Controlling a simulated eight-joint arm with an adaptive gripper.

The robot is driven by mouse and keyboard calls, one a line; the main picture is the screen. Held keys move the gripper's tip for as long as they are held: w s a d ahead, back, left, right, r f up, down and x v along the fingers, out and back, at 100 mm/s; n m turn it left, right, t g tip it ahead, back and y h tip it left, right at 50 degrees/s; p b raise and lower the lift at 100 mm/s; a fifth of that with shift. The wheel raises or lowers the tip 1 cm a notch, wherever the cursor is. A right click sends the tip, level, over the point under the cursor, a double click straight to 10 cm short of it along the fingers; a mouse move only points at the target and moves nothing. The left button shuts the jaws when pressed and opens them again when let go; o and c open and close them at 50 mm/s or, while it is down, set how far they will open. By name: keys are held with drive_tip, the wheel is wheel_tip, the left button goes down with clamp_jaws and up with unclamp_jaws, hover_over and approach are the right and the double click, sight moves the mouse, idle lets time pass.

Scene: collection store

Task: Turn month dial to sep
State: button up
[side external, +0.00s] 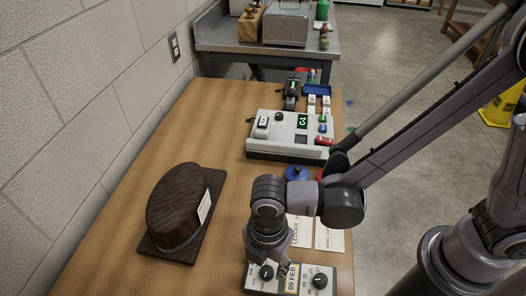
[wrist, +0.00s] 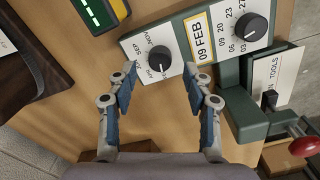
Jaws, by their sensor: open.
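The date stamp panel (wrist: 178,48) is pale, with a yellow-edged window (wrist: 200,38) reading 09 FEB. The month dial (wrist: 159,59) is a black round knob at the panel's left, with month letters around it, SEP and NOV among them. My gripper (wrist: 160,82) is open, its two blue-padded fingers on either side of the month dial in the wrist view. Contact with the knob cannot be told. In the side view my gripper (side external: 270,258) is above the left knob, partly hiding it. The black day dial (wrist: 256,27) sits at the panel's right among numbers.
A red-knobbed lever (wrist: 303,146) and a TOOLS card (wrist: 272,80) are right of the panel. A brown hat-shaped object (side external: 178,208) stands left on the table (side external: 118,218). A white device (side external: 286,136) with a green display stands behind. Papers (side external: 329,237) lie near my arm.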

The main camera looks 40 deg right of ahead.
sight(267, 271)
drive_tip(key=shift+f, duration=1.55)
clamp_jaws()
